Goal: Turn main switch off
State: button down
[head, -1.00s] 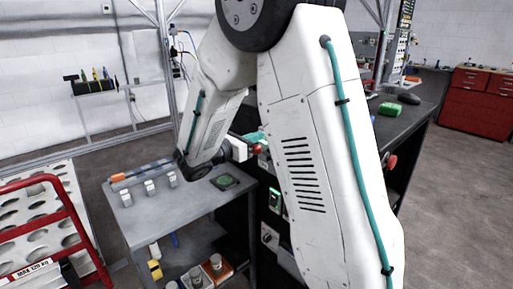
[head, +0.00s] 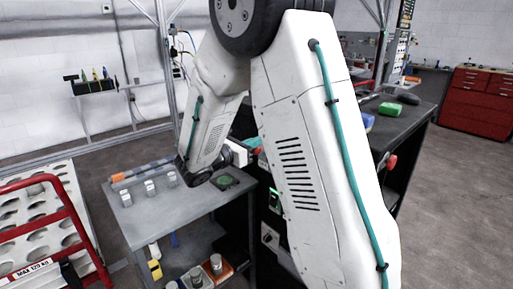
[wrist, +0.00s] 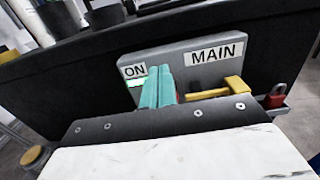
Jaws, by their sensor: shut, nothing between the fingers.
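The main switch panel (wrist: 160,62) is a grey plate on a dark bench front in the wrist view, labelled ON and MAIN. A green light (wrist: 136,84) glows under the ON label. A yellow lever (wrist: 222,90) lies across the panel's lower right, its end to the right; part of it is hidden by my wrist edge. My gripper (wrist: 158,86) has teal fingers shut together and empty. They are in front of the panel, left of the yellow lever; I cannot tell whether they touch anything. In the head view my arm hides most of the gripper and the panel.
A red padlock (wrist: 276,96) hangs right of the lever. In the head view, a grey table (head: 203,203) with small parts stands under my wrist, left of the dark bench (head: 412,120). A red trolley (head: 50,215) stands at the left. The right floor is clear.

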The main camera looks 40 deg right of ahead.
jog(key=shift+f, duration=2.75)
jog(key=a+r, duration=0.1)
jog(key=a, duration=0.8)
jog(key=shift+s, duration=0.15)
jog(key=shift+r, duration=0.1)
